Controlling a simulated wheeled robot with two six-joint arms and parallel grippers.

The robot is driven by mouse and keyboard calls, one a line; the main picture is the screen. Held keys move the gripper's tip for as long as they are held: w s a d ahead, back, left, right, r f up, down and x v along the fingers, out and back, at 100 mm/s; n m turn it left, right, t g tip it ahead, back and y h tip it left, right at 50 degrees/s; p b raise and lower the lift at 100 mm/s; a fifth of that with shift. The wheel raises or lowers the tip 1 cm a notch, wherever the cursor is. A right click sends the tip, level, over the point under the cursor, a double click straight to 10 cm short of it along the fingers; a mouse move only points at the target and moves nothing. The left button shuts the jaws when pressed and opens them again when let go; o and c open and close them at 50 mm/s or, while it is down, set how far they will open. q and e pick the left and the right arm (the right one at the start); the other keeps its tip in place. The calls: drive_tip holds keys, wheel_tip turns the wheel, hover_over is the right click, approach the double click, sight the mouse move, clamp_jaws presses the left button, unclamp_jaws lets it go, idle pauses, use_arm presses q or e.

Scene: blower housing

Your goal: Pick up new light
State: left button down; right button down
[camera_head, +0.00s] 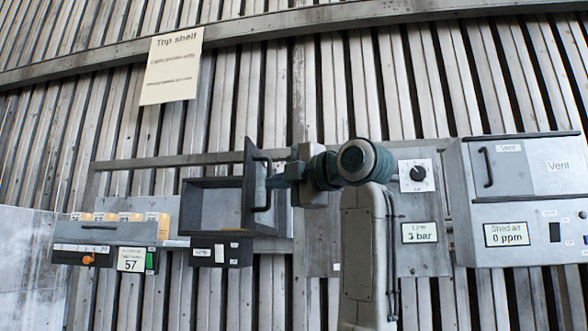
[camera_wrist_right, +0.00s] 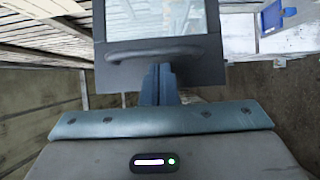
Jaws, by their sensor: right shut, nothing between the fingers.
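I cannot make out a light in either view. My right gripper (camera_head: 273,182) is shut and empty beside the handle (camera_head: 262,186) of a swung-open dark door (camera_head: 249,160). In the right wrist view its blue-grey fingers (camera_wrist_right: 158,72) are together, just at the near side of a dark bar handle (camera_wrist_right: 153,52) on a panel with a pale pane (camera_wrist_right: 160,18). Whether they touch the handle is unclear. The door belongs to a dark grey open box (camera_head: 190,210), whose visible inside looks empty. My left gripper is not in view.
A "Top shelf" sign (camera_head: 172,67) hangs on the ribbed wall. A drawer unit (camera_head: 110,232) with several yellow packets stands left. A dial panel (camera_head: 420,255) and a grey "Vent" cabinet (camera_head: 520,190) are right. A blue item (camera_wrist_right: 278,15) shows in the wrist view.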

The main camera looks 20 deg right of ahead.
drive_tip(key=shift+x, duration=0.75)
drive_tip(key=shift+w, duration=0.1)
drive_tip(key=shift+d, duration=0.1)
